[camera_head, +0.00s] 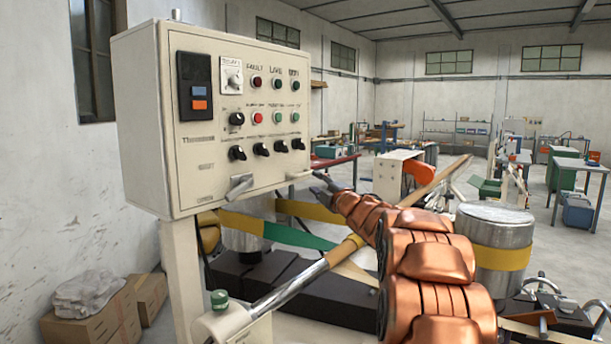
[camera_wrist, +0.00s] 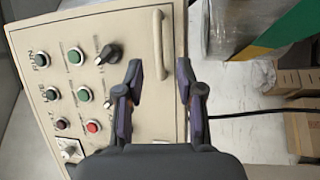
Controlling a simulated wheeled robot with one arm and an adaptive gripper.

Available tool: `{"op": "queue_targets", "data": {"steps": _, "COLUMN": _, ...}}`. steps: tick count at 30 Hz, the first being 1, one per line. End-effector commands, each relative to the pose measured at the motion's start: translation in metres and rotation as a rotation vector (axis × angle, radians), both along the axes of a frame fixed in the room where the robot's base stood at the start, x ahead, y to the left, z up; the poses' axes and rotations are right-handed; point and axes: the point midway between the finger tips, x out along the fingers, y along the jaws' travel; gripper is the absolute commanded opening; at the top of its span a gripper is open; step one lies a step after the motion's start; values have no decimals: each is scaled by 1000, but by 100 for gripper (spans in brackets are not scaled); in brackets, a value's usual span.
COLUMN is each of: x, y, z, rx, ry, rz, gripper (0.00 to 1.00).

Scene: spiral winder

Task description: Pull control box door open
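The control box (camera_head: 140,95) is a beige cabinet whose front carries buttons and knobs; its door looks shut. In the wrist view the box front (camera_wrist: 40,115) appears turned sideways, with a beige bar handle (camera_wrist: 159,45) near one edge. My gripper (camera_wrist: 159,80) is open, with its two dark fingers apart. The handle lies ahead, in line with the gap between the fingertips; no contact shows. In the head view my gripper (camera_head: 319,188) is by the lower right of the box front, partly hidden by my copper-coloured arm. A pale lever-like piece (camera_head: 240,187) sticks out below the knobs.
A metal drum (camera_head: 497,225) with a yellow band stands to the right of my arm. Cardboard boxes (camera_head: 110,318) sit on the floor at lower left. Benches stand farther back.

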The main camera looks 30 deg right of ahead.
Motion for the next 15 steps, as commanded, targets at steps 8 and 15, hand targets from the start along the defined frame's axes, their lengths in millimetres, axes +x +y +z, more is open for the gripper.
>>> {"op": "queue_targets", "data": {"steps": 8, "x": 6, "y": -2, "z": 1, "rx": -27, "ry": -9, "rz": 19, "gripper": 37}}
{"op": "queue_targets", "data": {"steps": 15, "x": 28, "y": -3, "z": 7, "rx": -27, "ry": -11, "rz": 19, "gripper": 37}}
